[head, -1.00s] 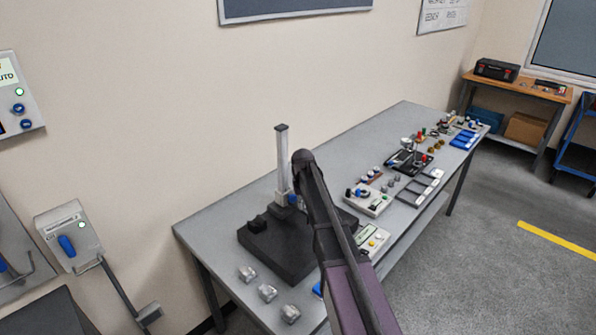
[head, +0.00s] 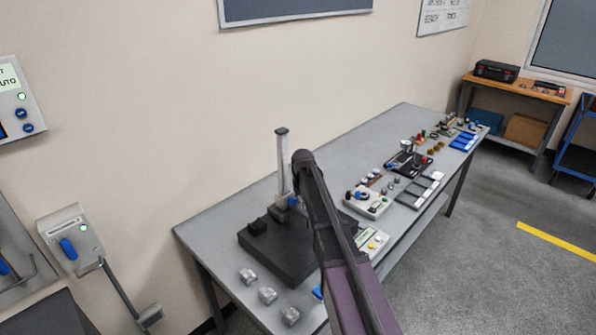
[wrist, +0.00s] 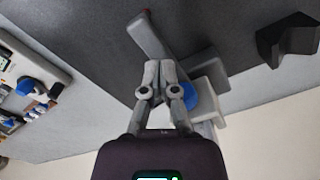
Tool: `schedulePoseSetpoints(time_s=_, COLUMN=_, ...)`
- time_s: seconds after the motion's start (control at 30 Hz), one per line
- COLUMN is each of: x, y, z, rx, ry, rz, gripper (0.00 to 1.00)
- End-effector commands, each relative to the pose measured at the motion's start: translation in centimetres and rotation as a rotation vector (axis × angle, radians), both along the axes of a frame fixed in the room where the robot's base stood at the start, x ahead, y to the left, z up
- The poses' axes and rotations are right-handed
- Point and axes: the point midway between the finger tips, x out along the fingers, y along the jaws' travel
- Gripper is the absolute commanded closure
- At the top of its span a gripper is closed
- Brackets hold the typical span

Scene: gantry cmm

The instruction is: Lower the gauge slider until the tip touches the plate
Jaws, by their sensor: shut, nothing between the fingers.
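The gauge stand's light column (head: 284,165) rises from the dark plate (head: 285,265) on the bench. The slider is low on the column, with a blue knob (head: 293,202) beside my arm. In the wrist view the blue knob (wrist: 189,96) is just right of my gripper (wrist: 160,65), whose fingers are shut with nothing between them. A grey bar of the slider (wrist: 150,38) extends past the fingertips over the plate and ends in a small red tip (wrist: 147,11). I cannot tell whether the tip touches the plate. My arm hides the gripper in the head view.
A black block (head: 257,227) sits on the plate's left part and also shows in the wrist view (wrist: 290,40). Several small metal blocks (head: 267,294) lie on the near bench. A boxed device with knobs (head: 368,203) and trays (head: 420,190) stand to the right.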

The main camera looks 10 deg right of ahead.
Motion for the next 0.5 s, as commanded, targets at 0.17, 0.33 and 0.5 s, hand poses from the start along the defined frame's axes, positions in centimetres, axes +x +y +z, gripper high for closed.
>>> schedulePoseSetpoints(time_s=0.17, x=0.0, y=0.0, z=1.2, rx=0.000, ry=0.000, rz=0.000, gripper=1.00)
schedulePoseSetpoints(time_s=0.33, x=0.0, y=0.0, z=2.0, rx=0.000, ry=0.000, rz=0.000, gripper=1.00)
schedulePoseSetpoints(time_s=0.5, x=0.0, y=0.0, z=2.8, rx=0.000, ry=0.000, rz=0.000, gripper=1.00)
